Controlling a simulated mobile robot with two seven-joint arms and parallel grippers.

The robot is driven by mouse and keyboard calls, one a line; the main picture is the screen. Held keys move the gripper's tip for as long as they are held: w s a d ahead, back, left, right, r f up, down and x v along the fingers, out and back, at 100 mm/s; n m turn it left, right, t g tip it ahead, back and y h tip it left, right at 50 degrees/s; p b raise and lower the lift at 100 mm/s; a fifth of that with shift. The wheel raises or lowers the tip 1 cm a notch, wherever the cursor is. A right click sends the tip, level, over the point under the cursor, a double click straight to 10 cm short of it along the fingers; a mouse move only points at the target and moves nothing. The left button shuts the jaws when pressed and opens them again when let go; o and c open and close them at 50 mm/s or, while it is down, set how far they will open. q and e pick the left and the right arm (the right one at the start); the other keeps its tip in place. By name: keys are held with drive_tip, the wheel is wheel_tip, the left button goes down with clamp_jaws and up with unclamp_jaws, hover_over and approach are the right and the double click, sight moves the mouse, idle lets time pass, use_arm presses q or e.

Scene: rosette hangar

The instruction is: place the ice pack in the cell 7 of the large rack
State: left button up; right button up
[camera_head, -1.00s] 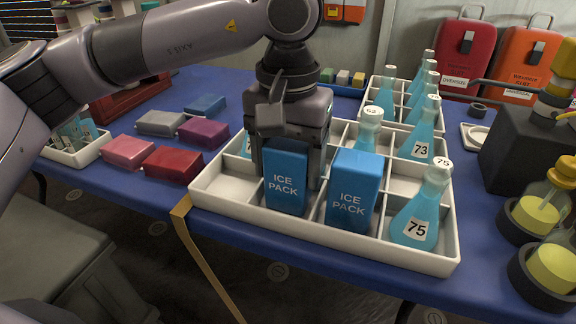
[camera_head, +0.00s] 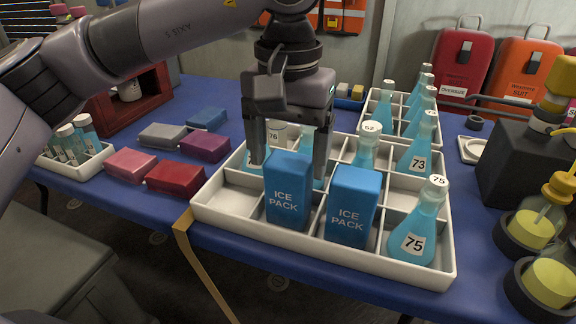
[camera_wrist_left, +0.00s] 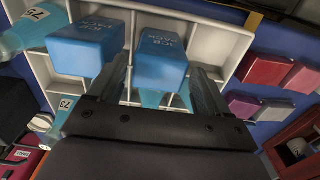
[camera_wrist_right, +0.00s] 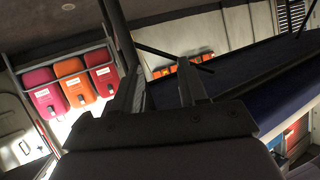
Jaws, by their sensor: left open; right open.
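Two blue ice packs stand upright in neighbouring front cells of the large white rack (camera_head: 215,205). The left ice pack (camera_head: 288,198) is right below my left gripper (camera_head: 291,165); the right ice pack (camera_head: 352,208) stands beside it. My left gripper is open, its fingers above and behind the left pack. The left wrist view shows the left pack (camera_wrist_left: 162,58) in front of the open fingers (camera_wrist_left: 165,85) and the other pack (camera_wrist_left: 88,45) beside it. My right gripper (camera_wrist_right: 165,85) is open and empty, away from the table. Cell numbers are not readable.
Flasks with blue liquid stand in the rack, with flask 75 (camera_head: 420,230) at the front right and flask 73 (camera_head: 420,150) behind it. A second rack of flasks (camera_head: 375,105) is behind. Coloured blocks (camera_head: 175,178) lie left on the blue table. The rack's front left cell is empty.

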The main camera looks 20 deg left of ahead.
use_arm(q)
wheel_tip(320, 180, up, 8)
drive_tip(key=shift+f+p, duration=0.2)
drive_tip(key=shift+p, duration=0.65)
use_arm(e)
drive_tip(key=shift+s+d+h, duration=0.3)
drive_tip(key=shift+d+h, duration=0.05)
drive_tip(key=shift+d, duration=0.15)
drive_tip(key=shift+s+d+h, duration=0.25)
drive_tip(key=shift+d+h, duration=0.1)
drive_tip(key=shift+d, duration=0.15)
drive_tip(key=shift+f, duration=0.1)
